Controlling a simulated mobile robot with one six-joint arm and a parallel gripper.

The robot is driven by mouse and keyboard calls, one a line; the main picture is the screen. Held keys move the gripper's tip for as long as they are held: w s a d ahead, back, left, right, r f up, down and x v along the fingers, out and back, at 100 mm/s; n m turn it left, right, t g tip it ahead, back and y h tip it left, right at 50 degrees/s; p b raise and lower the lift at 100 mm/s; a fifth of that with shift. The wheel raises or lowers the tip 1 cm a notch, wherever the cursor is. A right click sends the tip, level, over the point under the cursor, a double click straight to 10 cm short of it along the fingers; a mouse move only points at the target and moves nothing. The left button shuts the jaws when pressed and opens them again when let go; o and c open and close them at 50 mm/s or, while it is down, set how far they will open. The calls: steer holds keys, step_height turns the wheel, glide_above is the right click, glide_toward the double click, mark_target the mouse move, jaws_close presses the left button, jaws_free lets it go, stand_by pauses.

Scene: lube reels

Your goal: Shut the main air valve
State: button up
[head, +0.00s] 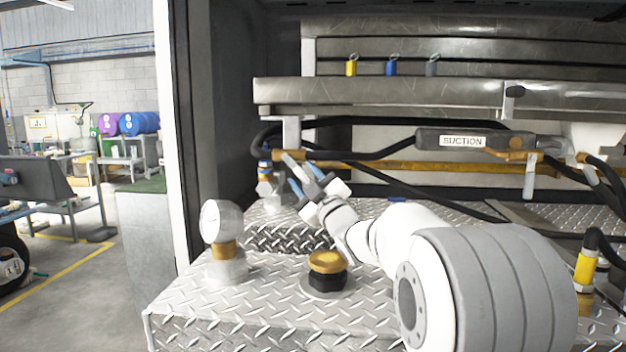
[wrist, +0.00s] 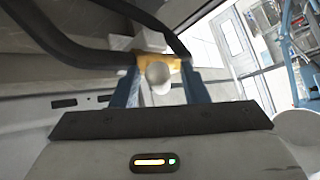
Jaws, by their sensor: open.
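My gripper (head: 306,179) is open at the left end of a brass pipe (head: 380,166), under the metal shelf. A pale grey lever (head: 291,164) slants down from the brass fitting there towards the blue fingers. In the wrist view the open fingers (wrist: 160,84) stand either side of a round grey end (wrist: 158,73), with the brass fitting (wrist: 178,63) just behind it. This looks like the air valve, but no label on it can be read. Whether a finger touches the lever cannot be told.
A white gauge (head: 221,221) and a brass-capped fitting (head: 327,262) stand on the tread-plate step (head: 240,318). A box marked SUCTION (head: 477,141) and black hoses cross the right. Three coloured tags (head: 391,67) stand above the shelf (head: 380,92).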

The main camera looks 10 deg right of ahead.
steer(key=v, duration=0.7)
steer(key=shift+s+f, duration=0.2)
steer(key=shift+s, duration=0.15)
steer(key=shift+d, duration=0.1)
